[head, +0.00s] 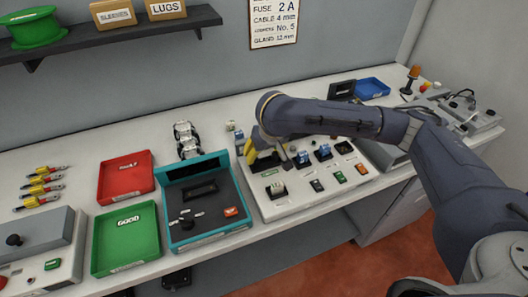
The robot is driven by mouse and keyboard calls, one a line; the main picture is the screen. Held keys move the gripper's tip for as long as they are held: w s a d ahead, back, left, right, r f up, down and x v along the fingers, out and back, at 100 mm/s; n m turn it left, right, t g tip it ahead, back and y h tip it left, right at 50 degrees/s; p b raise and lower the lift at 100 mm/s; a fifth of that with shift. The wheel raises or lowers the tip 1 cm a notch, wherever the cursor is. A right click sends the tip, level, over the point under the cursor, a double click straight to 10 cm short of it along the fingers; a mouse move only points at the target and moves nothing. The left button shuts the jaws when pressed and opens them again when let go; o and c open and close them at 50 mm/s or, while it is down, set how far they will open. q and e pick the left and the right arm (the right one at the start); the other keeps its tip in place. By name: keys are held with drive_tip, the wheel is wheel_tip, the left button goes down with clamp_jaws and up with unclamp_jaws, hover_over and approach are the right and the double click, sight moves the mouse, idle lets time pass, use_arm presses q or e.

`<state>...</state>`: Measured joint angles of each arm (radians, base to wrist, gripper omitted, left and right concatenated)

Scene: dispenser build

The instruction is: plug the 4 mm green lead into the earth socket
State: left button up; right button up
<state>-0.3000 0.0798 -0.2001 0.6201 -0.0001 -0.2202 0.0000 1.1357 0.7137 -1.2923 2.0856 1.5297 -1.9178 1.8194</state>
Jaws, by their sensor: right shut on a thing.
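My right gripper (262,143) is at the back left corner of the grey panel (298,206), right of the teal housing. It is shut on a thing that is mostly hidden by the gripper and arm. A yellow part (249,152) shows beside the fingers; I cannot tell whether it is held. The green lead and the earth socket cannot be made out at this size. My left gripper is not in view.
The grey panel carries several coloured switches. A red tray (107,181) and a green tray (108,260) stand left of the housing, with yellow-handled tools (44,179) beyond. A blue tray (371,86) is at the back right. Bare bench shows behind the trays.

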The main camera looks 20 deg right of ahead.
drive_tip(key=shift+f, duration=0.35)
idle(0.4)
drive_tip(key=o, duration=1.3)
drive_tip(key=shift+r, duration=3.5)
